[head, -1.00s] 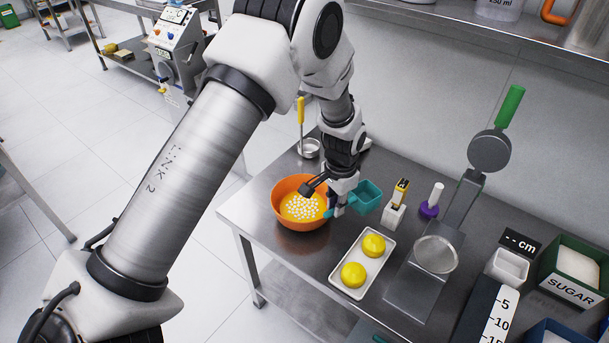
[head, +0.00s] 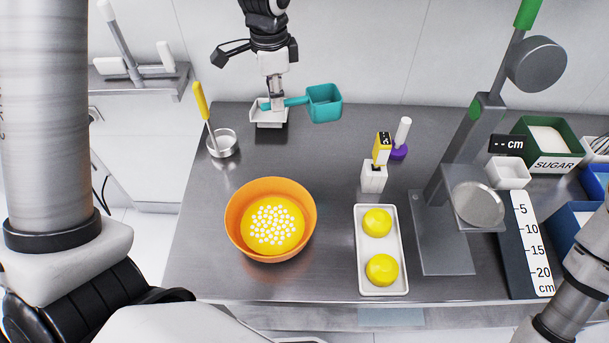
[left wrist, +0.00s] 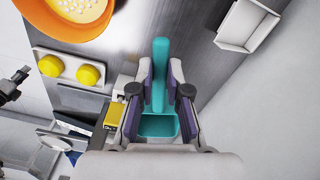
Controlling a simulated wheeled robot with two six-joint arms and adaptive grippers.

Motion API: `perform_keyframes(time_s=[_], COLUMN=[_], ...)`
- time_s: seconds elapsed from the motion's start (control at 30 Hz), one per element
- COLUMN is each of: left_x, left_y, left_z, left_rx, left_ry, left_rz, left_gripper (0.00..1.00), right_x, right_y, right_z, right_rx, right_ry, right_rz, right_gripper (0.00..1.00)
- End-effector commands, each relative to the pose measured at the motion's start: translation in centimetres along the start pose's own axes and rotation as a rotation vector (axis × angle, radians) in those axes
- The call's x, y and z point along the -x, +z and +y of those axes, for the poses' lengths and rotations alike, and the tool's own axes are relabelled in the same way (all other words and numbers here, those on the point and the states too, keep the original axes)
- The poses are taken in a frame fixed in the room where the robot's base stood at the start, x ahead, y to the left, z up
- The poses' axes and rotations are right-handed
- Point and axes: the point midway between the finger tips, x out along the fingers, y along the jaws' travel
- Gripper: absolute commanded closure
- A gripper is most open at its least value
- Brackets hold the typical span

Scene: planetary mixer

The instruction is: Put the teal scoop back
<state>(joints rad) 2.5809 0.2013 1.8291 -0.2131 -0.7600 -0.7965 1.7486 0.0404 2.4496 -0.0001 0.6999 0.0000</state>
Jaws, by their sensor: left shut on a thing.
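The teal scoop (head: 325,103) is held by its handle in my left gripper (head: 277,98), its square cup pointing right in the head view. In the left wrist view the scoop (left wrist: 159,75) lies between the two fingers (left wrist: 159,85). A small white open holder (head: 268,118) stands at the table's back edge, just below the gripper in the head view and partly hidden by it. In the left wrist view the holder (left wrist: 246,24) appears to one side of the scoop, apart from it. My right gripper is out of view.
An orange bowl (head: 235,225) with yellow contents and white bits stands in front. A metal cup (head: 223,146) with a yellow-handled tool is left of the holder. A white tray (head: 393,288) with two yellow balls and a grey scale stand (head: 440,245) are to the right.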

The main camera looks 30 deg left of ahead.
Motion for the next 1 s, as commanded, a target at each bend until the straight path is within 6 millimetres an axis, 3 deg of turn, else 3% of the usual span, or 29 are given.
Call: perform_keyframes(time_s=[0.03, 0.17, 0.27, 0.6, 1.0], left_x=[-0.6, 0.6, -0.4, -10.6, -16.6], left_y=[1.4, 3.7, 4.2, 4.3, 4.3], left_z=[-0.8, -1.9, -2.0, -2.2, -2.3], left_rx=[-0.089, -0.250, -0.281, -0.278, -0.276], left_ry=[-0.007, -0.018, -0.016, -0.015, -0.017], left_rz=[0.006, -0.009, -0.017, -0.018, -0.016], left_gripper=[1.00, 1.00, 1.00, 1.00, 1.00], right_x=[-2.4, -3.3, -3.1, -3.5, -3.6], right_y=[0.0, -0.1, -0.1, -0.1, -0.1], right_z=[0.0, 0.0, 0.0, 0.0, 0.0], right_rx=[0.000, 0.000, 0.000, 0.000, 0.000], right_ry=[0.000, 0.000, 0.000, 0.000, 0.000], right_rz=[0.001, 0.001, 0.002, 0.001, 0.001], right_gripper=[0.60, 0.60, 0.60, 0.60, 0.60])
